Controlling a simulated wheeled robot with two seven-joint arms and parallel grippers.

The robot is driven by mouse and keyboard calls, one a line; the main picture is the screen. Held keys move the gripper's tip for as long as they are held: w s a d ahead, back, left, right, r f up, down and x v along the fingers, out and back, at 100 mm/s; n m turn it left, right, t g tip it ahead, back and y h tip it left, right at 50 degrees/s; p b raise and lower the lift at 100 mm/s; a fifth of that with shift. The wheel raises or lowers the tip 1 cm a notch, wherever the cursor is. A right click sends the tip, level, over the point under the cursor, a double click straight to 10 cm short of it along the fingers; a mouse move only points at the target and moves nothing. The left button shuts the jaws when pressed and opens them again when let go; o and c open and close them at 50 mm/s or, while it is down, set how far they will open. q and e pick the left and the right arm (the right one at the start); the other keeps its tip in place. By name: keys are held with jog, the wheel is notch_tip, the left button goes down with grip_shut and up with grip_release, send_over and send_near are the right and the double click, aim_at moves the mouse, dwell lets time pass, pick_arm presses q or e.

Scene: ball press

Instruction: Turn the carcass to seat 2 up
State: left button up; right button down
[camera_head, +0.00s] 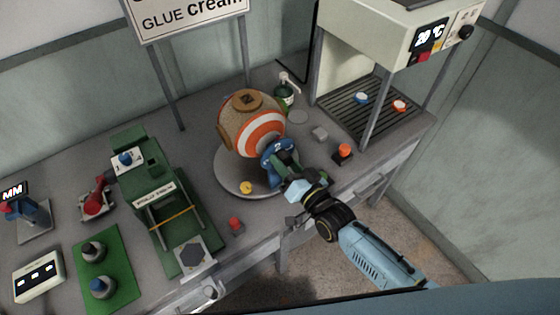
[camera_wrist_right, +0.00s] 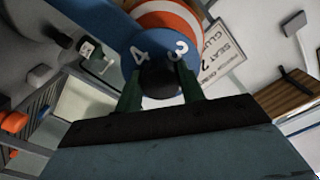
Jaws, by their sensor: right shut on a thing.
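The carcass (camera_head: 240,133) is a ball with orange and white bands on a round grey turntable (camera_head: 227,178). A brown patch (camera_head: 247,101) with a small dark mark faces up on it; the mark is too small to read surely. A blue numbered dial (camera_head: 270,149) sits at the ball's right side. In the right wrist view the dial (camera_wrist_right: 128,42) shows 4 and 3, with the banded ball behind it. My right gripper (camera_head: 285,165) is shut on the dial's black knob (camera_wrist_right: 158,78). My left gripper is not in view.
A green press (camera_head: 160,190) stands left of the turntable. A green bottle (camera_head: 285,97) stands behind the ball. A grey block (camera_head: 320,133) and an orange button (camera_head: 344,151) lie to the right, before a heater with a slatted tray (camera_head: 375,115). A red button (camera_head: 235,223) is near the front edge.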

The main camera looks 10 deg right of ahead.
jog(key=shift+m, duration=0.4)
jog(key=shift+f, duration=0.1)
jog(key=c, duration=0.9)
grip_release()
jog(key=shift+o, duration=0.2)
jog(key=v, duration=1.3)
jog(key=shift+s+b, duration=0.25)
jog(key=shift+b, duration=0.05)
jog(key=shift+d, duration=0.1)
